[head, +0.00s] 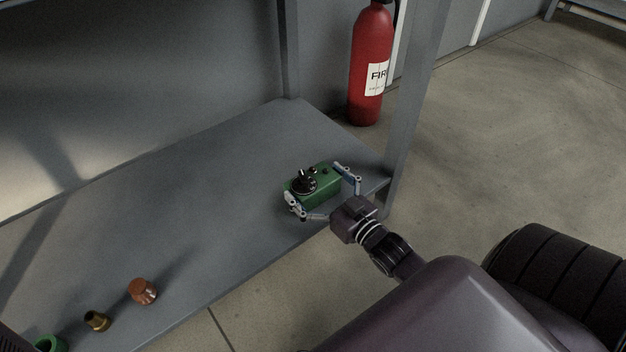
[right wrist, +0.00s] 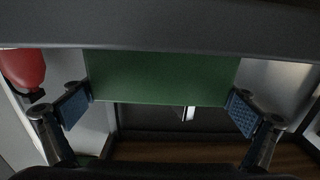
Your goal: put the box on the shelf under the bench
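The box (head: 318,189) is green with black knobs on top. It is at the right end of the grey shelf (head: 190,210) under the bench, near the front edge, and appears to rest on it. My right gripper (head: 325,188) reaches in from the front right, with one finger at each side of the box. Its blue pads are spread wide, and a narrow gap shows beside the right-hand one. In the right wrist view, the box (right wrist: 165,78) spans the space between the pads. My left gripper is not in view.
A brown knob-like piece (head: 142,291), a brass fitting (head: 96,320) and a green ring-shaped thing (head: 48,343) are at the shelf's near left. A bench leg (head: 410,100) rises right of the box. A red fire extinguisher (head: 369,70) stands behind. The shelf's middle is clear.

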